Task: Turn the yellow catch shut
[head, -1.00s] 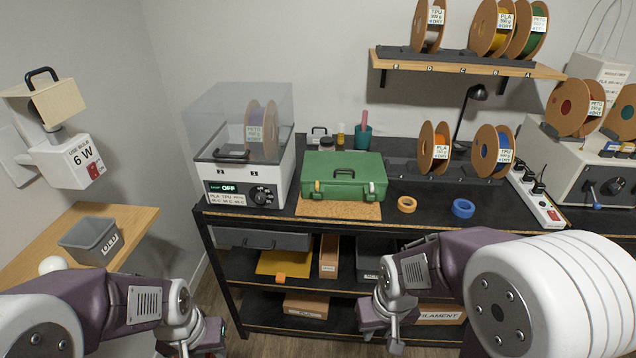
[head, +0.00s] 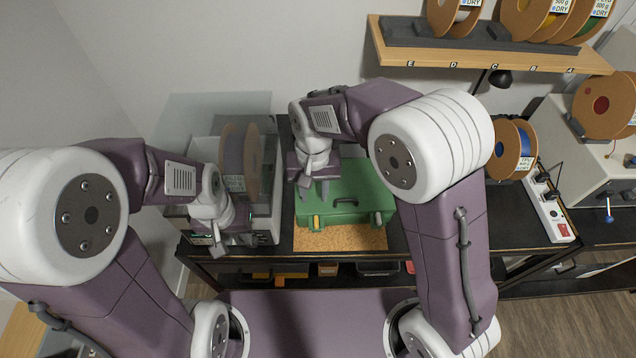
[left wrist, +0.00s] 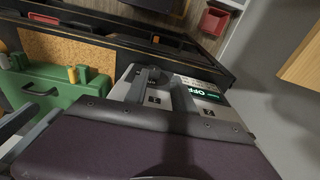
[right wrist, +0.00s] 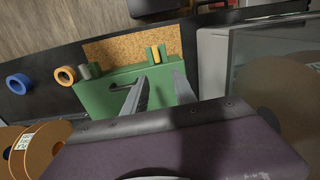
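The green case (head: 345,203) lies closed on the bench on a cork mat; it also shows in the right wrist view (right wrist: 110,92). The yellow catch (right wrist: 155,53) is on its front edge, near the mat, with a yellow piece at the left wrist view too (left wrist: 72,75). Its exact turn is too small to tell. My right gripper (head: 315,188) is open and empty above the case's left part, its fingers (right wrist: 160,78) pointing towards the catch, apart from it. My left gripper (head: 230,238) appears open and empty, in front of the dryer box.
The dryer box (left wrist: 200,92) with a spool stands left of the case. The cork mat (head: 340,238) lies before the case. Orange tape (right wrist: 65,76) and blue tape (right wrist: 18,83) lie beyond it on the bench. A spool shelf (head: 470,50) hangs above.

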